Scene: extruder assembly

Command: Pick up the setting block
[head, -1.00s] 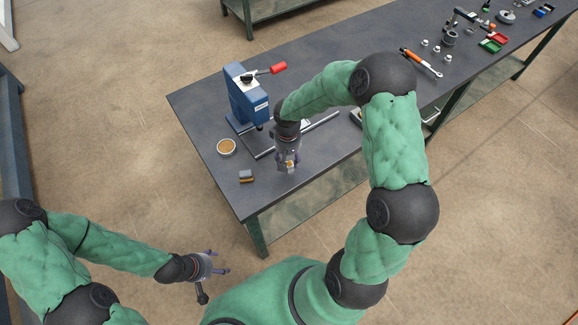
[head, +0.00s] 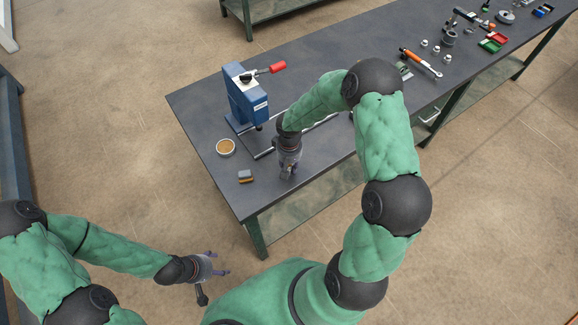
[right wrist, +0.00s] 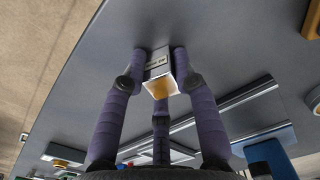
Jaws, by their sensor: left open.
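The setting block (right wrist: 158,68), a small grey block with a label and a pale and orange end, is between the fingers of my right gripper (right wrist: 161,58) in the right wrist view. The fingers press in from its sides and appear shut on it. In the head view my right gripper (head: 289,171) points down over the near part of the table, and the block is mostly hidden by the fingers. I cannot tell whether the block is clear of the tabletop. My left gripper (head: 216,270) is open and empty, off the table at the lower left.
A blue press (head: 246,95) with a red-handled lever stands behind my right gripper. A bowl (head: 226,147) and a grey and orange block (head: 245,176) lie to the left on the dark table (head: 195,105). Tools and small parts, including an orange-handled wrench (head: 420,62), lie far right.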

